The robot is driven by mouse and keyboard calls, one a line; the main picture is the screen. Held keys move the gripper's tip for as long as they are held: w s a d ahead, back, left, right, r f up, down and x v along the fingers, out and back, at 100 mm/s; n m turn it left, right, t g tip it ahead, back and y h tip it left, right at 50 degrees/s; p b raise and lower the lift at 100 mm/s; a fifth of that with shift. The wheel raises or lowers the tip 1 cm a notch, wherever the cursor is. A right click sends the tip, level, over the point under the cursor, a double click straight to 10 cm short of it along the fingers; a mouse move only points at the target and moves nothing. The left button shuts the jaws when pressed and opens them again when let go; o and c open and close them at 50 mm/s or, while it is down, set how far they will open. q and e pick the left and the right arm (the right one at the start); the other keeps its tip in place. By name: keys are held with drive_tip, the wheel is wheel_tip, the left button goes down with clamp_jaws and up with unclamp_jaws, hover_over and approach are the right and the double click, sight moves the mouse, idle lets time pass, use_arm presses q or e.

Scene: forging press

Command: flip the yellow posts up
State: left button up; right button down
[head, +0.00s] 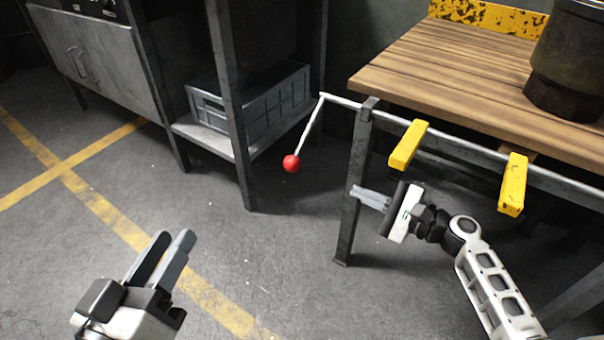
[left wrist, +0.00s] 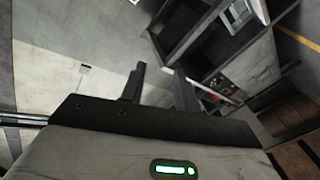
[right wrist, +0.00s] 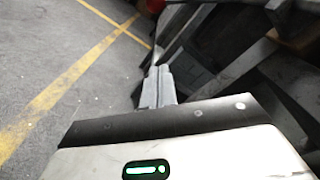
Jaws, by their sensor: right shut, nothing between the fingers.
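Two yellow posts hang on the metal bar along the table's front edge, the left post (head: 407,146) and the right post (head: 513,185). Both slope outward and downward from the bar. A lever with a red ball (head: 291,163) hangs from the bar's left end. My right gripper (head: 358,194) is shut and empty, below and left of the left post, close to the table leg. Its closed fingers also show in the right wrist view (right wrist: 157,88). My left gripper (head: 174,240) is open and empty over the floor at the lower left, far from the posts.
The wooden table (head: 450,75) carries a dark metal cylinder (head: 572,60) at its right. A grey crate (head: 255,105) sits on a low shelf at the back. The table leg (head: 350,215) stands beside my right gripper. The floor between my grippers is clear.

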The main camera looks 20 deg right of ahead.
use_arm(q)
drive_tip(key=shift+r, duration=0.1)
use_arm(e)
drive_tip(key=shift+w+d+r+t, duration=0.15)
drive_tip(key=shift+d+r+t, duration=0.05)
drive_tip(key=shift+t, duration=0.1)
drive_tip(key=shift+a, duration=0.1)
